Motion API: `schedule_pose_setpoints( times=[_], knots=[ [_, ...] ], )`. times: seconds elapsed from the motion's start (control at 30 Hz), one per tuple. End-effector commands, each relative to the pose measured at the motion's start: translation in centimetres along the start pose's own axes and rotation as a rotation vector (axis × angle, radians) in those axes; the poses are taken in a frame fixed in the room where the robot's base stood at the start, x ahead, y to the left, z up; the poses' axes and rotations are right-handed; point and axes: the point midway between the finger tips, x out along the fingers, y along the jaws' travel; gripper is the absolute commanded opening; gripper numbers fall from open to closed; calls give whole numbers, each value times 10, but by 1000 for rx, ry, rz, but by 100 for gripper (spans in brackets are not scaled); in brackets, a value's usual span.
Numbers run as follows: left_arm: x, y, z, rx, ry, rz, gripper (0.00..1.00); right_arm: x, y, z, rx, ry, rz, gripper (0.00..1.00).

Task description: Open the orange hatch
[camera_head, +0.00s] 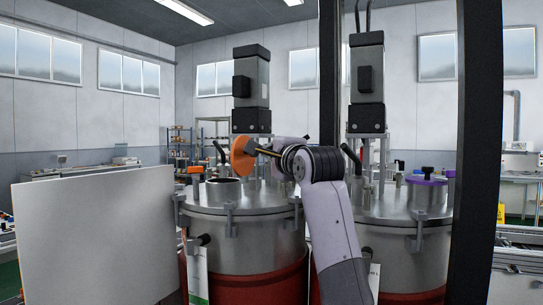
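The orange hatch (242,157) is a round lid on top of the left steel tank. It stands tilted up, nearly on edge, beside a dark round opening (222,180) in the tank top. My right gripper (258,149) is at the right side of the hatch, its fingers up against or very close to it. The fingers are small and partly merged with the hatch, so I cannot tell whether they grip its handle. My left gripper is not in view.
The left tank (255,230) carries a tall motor (251,88). A second tank (395,240) with a purple hatch (427,181) stands to the right. Dark vertical posts (474,150) rise in front. A large pale panel (95,235) fills the lower left.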

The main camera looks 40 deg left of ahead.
Motion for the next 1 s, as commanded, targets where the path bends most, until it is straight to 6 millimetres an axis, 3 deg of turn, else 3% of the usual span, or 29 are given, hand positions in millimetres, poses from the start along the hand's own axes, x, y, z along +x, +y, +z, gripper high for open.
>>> schedule_pose_setpoints(
  times=[0.27, 0.7, 1.0],
  knots=[
    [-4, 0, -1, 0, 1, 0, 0, 0, 7, -1, -3, 1, 8, 0],
    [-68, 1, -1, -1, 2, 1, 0, 0, 4, 0, -1, 0, 4, 0],
    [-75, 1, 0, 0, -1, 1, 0, 0, 3, 0, -1, 0, 4, 0]
  ],
)
